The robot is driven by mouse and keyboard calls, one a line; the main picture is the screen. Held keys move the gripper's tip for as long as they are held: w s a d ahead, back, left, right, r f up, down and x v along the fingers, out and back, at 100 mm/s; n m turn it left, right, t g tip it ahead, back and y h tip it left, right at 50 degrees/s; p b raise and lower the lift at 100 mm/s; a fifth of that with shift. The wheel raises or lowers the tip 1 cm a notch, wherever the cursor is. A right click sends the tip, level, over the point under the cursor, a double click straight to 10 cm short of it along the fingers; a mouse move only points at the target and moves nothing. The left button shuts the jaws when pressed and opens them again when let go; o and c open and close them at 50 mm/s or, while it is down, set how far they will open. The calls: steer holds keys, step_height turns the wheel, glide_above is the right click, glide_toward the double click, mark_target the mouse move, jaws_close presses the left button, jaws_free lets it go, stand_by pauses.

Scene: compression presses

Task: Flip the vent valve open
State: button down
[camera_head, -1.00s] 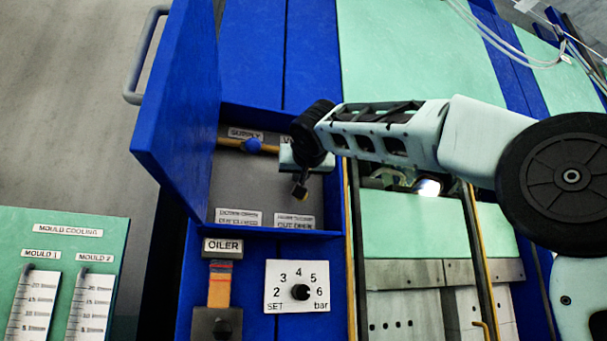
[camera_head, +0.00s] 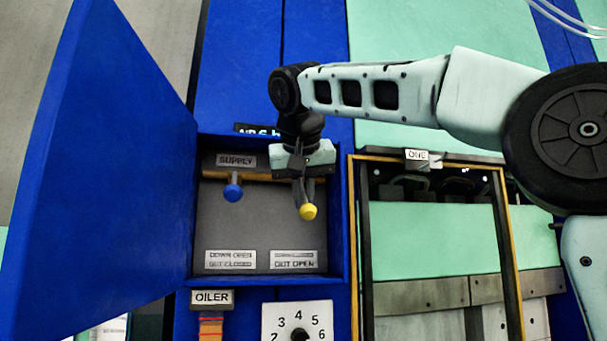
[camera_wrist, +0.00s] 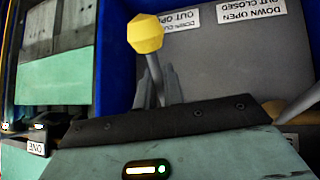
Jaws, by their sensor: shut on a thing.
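The vent valve's lever is a grey stem with a yellow knob (camera_head: 308,212), at the right of the open blue cabinet. In the wrist view the yellow knob (camera_wrist: 145,33) stands beyond my fingertips, with the stem running down between them. My gripper (camera_head: 301,188) reaches in from above and is shut on the stem. In the wrist view my gripper's dark fingers (camera_wrist: 154,85) lie on both sides of the stem. The knob hangs a little below the pipe and appears to point outward; its exact angle is hard to tell. My gripper hides the vent name label and the lever's pivot.
The supply lever with a blue knob (camera_head: 233,193) is close on the left on the same pipe. Instruction plates (camera_head: 294,260) are below. The cabinet door (camera_head: 100,170) stands open at left. The oiler (camera_head: 211,297) and pressure dial (camera_head: 298,325) sit underneath.

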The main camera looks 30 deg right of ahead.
steer(key=shift+s+r+g+p, duration=0.25)
steer(key=shift+r+g+p, duration=0.35)
steer(key=shift+p, duration=0.7)
steer(key=shift+a+f+y, duration=0.1)
steer(key=shift+f+y, duration=0.1)
steer(key=shift+y, duration=0.1)
steer(key=c, duration=1.6)
jaws_free()
steer(key=p+v, duration=0.3)
steer(key=v, duration=1.4)
steer(key=shift+a+r, duration=0.15)
steer(key=shift+r, duration=0.05)
jaws_close()
steer(key=shift+f, duration=0.1)
